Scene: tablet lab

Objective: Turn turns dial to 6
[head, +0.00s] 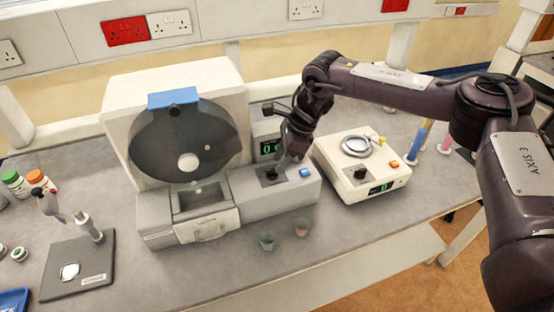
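The drum machine (215,205) stands at the middle of the bench, with a dark round drum (165,145) and a grey front panel. A green-digit display (268,147) is on it, partly hidden by my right arm; it seems to read 0s. A dark dial area (266,177) sits on the panel top, left of a blue button (305,172). My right gripper (277,170) points down at this dial area, with its fingertips at or just above it. The fingers cover most of the dial, so contact, opening and dial setting cannot be told. My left gripper is out of view.
A cream instrument (340,185) with a black knob (360,174), orange button and green display stands at right. A black board (78,270) and bottles (15,182) are at left. The front bench strip is mostly clear.

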